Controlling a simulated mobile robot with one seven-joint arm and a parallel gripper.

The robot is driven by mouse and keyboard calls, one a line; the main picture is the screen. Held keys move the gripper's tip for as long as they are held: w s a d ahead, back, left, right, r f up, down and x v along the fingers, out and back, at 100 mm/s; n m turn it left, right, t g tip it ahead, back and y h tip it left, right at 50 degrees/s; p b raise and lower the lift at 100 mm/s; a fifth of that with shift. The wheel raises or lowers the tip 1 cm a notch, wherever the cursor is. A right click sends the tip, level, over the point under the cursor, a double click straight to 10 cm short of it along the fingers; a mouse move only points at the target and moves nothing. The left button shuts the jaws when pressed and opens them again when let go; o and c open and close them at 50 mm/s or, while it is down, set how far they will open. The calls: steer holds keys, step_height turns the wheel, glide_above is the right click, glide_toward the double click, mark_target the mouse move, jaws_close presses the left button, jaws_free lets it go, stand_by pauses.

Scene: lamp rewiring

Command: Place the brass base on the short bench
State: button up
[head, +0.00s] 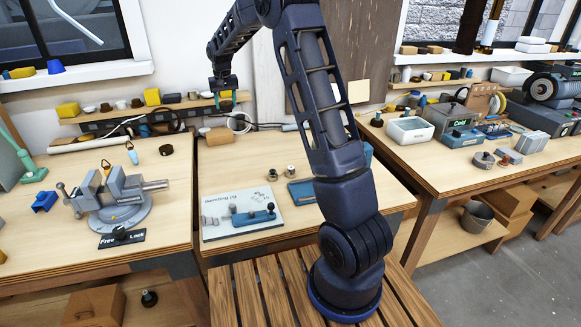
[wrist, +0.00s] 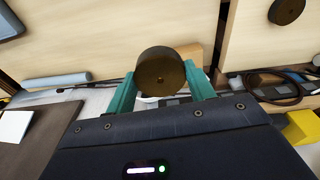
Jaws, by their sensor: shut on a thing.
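My gripper (head: 223,100) is raised above the back of the benches, near the wall shelf. In the wrist view my gripper (wrist: 155,88) has its teal fingers shut on a round, dark brass disc with a small centre hole, the brass base (wrist: 160,66). The base is hard to make out in the head view. The short bench seems to be the narrow middle one (head: 235,168), which also shows in the wrist view (wrist: 95,40). The base is held clear of the bench top, apart from it.
The middle bench holds a bending jig board (head: 243,212), small metal parts (head: 278,172) and a blue tray (head: 303,191). The left bench has a vise (head: 118,200) and a dark disc (head: 166,150). Cables (head: 160,124) and a loaded shelf (head: 190,104) line the wall.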

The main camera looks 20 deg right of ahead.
mark_target(269, 149)
steer(key=s+d+f+m, duration=0.2)
steer(key=d+m, duration=0.2)
steer(key=d, duration=1.3)
step_height(269, 149, down, 19)
steer(key=shift+a+f, duration=0.1)
steer(key=shift+a, duration=0.05)
steer(key=shift+s+f, duration=0.1)
steer(key=shift+f, duration=0.05)
steer(key=o, duration=1.2)
